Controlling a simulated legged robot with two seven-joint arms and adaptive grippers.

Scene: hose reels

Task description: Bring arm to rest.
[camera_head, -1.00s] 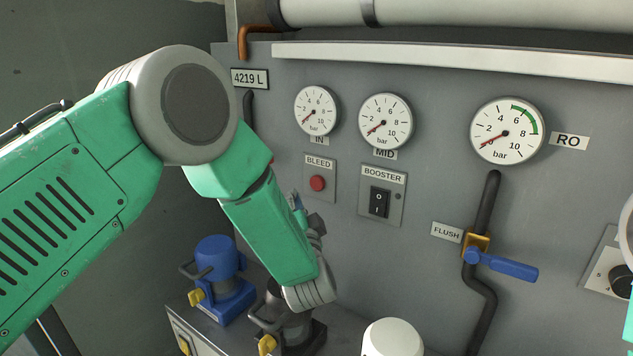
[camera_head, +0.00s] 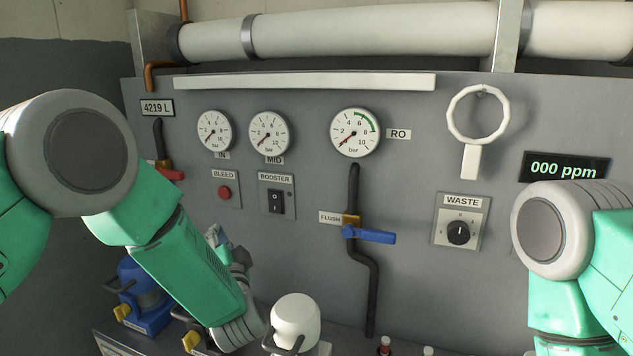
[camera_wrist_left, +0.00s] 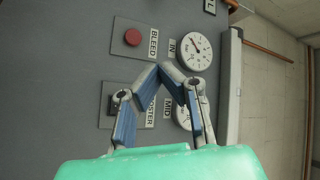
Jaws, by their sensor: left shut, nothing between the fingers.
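My left arm (camera_head: 185,265) is green with a pale grey elbow and reaches in from the left in the head view. My left gripper (camera_head: 218,238) shows partly behind the forearm, in front of the grey panel below the red BLEED button (camera_head: 224,193). In the left wrist view its blue-padded fingers (camera_wrist_left: 159,72) meet at the tips, with nothing between them. Whether they touch the panel I cannot tell. My right arm (camera_head: 565,240) hangs at the right edge of the head view, its gripper out of frame.
The panel carries several gauges (camera_head: 355,132), the BOOSTER switch (camera_head: 276,201), a blue FLUSH lever (camera_head: 370,236), a WASTE knob (camera_head: 458,232) and a hanging white ring tool (camera_head: 475,130). Blue (camera_head: 145,295) and white (camera_head: 295,320) housings stand below, near my left forearm.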

